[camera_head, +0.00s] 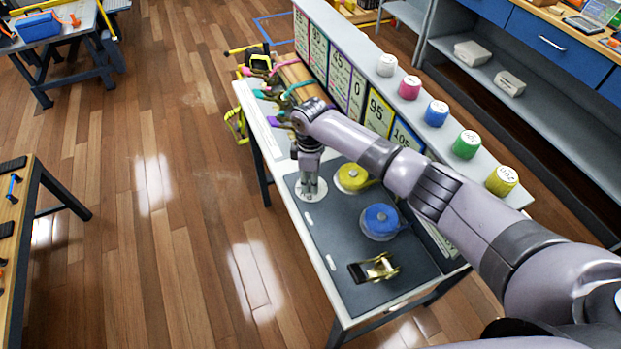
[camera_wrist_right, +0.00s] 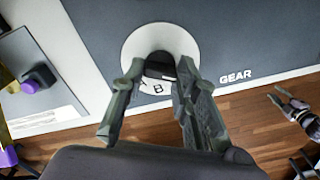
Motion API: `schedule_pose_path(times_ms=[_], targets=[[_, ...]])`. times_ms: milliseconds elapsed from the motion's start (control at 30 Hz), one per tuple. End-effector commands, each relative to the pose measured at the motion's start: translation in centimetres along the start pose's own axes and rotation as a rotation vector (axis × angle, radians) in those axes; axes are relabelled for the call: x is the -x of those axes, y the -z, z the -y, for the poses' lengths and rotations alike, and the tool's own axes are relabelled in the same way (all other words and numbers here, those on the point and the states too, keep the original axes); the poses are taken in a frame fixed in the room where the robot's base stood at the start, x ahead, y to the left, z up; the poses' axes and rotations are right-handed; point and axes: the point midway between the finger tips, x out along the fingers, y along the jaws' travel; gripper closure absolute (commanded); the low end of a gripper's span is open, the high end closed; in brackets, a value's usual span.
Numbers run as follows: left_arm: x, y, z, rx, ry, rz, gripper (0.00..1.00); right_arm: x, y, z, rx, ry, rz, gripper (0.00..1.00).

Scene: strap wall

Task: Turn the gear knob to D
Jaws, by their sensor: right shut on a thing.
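The gear knob is a dark knob (camera_wrist_right: 160,66) on a round white dial (camera_wrist_right: 133,50), next to the word GEAR on a grey panel. A letter that looks like B shows on the white face just below the knob in the wrist view. My right gripper (camera_wrist_right: 160,90) has one finger on each side of the knob and is shut on it. In the head view my right gripper (camera_head: 309,186) points down over the dial (camera_head: 322,189) and hides the knob.
A yellow strap roll (camera_head: 354,178), a blue strap roll (camera_head: 380,221) and a ratchet buckle (camera_head: 374,268) sit on the same bench panel (camera_head: 330,235). Upright numbered boards (camera_head: 378,113) and several coloured spools (camera_head: 437,113) line its back.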

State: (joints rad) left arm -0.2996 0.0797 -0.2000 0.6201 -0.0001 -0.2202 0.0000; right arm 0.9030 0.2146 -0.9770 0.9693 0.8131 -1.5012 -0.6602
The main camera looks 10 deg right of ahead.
Motion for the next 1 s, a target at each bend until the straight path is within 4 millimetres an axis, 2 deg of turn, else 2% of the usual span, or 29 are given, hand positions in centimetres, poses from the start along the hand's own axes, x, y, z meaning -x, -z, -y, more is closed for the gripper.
schedule_pose_path(times_ms=[333,667,767,1000], targets=[[0.0,0.0,0.0,0.000,0.000,0.000,0.71,0.1,0.0,-0.1,-0.001,-0.001,-0.001,0.52],[0.0,-0.2,0.2,0.000,0.002,0.002,0.71,0.3,0.0,-0.1,-0.001,-0.001,-0.001,0.52],[0.0,-0.1,0.1,0.000,0.001,0.002,0.71,1.4,0.1,-0.1,0.000,-0.003,-0.003,0.52],[0.0,-0.1,0.1,0.000,0.001,0.001,0.71,6.3,0.0,-0.1,0.000,-0.004,-0.003,0.52]])
